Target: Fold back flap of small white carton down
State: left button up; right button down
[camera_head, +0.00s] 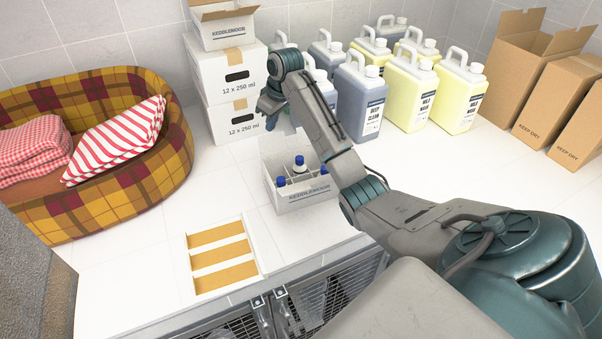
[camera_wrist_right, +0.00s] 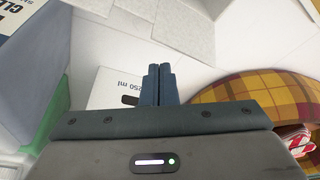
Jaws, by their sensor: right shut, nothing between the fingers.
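The small white carton (camera_head: 306,201) stands on the white tiled top, KEDDLEMOOR lettering facing me, with blue-capped bottles (camera_head: 300,166) between its dividers. A pale panel, seemingly its back flap (camera_head: 284,147), stands up behind the bottles; my right arm partly covers the carton's right side. My right gripper (camera_head: 271,120) is above and behind the carton, pointing down. In the right wrist view its fingers (camera_wrist_right: 158,84) are shut and empty. Whether they touch the flap cannot be told. The left gripper is not in view.
Stacked white cartons (camera_head: 217,76) stand behind, with an open one on top. Several jugs (camera_head: 408,89) stand at back right, brown boxes (camera_head: 530,70) further right. A plaid pet bed (camera_head: 170,166) is at left.

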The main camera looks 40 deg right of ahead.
aim_at(280, 149)
jog(key=shift+f, duration=0.75)
jog(key=shift+s, duration=0.1)
jog(key=shift+s+a, duration=0.4)
jog(key=shift+s, duration=0.75)
jog(key=shift+s+a, duration=0.35)
jog(key=shift+s, duration=0.85)
jog(key=shift+s+a, duration=0.4)
jog(key=shift+s, duration=0.75)
jog(key=shift+f, duration=0.15)
jog(key=shift+f+b, duration=0.3)
jog(key=shift+f, duration=0.9)
jog(key=shift+w, duration=0.15)
